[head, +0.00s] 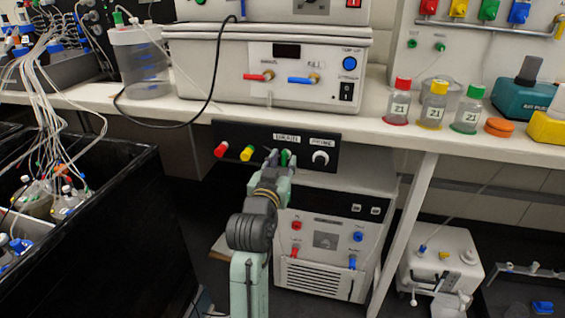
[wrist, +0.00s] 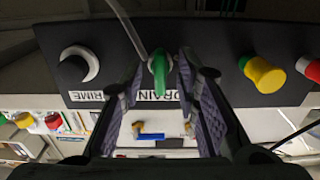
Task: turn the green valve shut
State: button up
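The green valve (wrist: 158,70) is a lever-like handle on a dark panel (head: 331,142) under the bench edge, above a label reading DRAIN in the upside-down wrist view. In the head view only a bit of the green valve (head: 286,157) shows past my gripper. My gripper (head: 279,159) is at the panel in front of the valve. In the wrist view the two pads of my gripper (wrist: 161,75) are spread on either side of the green handle, with a gap visible at each side. My gripper is open and holds nothing. The exact depth between fingertips and handle is hard to tell.
The bench (head: 384,137) overhangs just above. A white cabinet (head: 322,265) stands below. A black tub (head: 90,240) is at left.

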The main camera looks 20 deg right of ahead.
jog(key=v, duration=1.1)
jog(key=shift+s+a, duration=0.15)
jog(key=shift+a, duration=0.1)
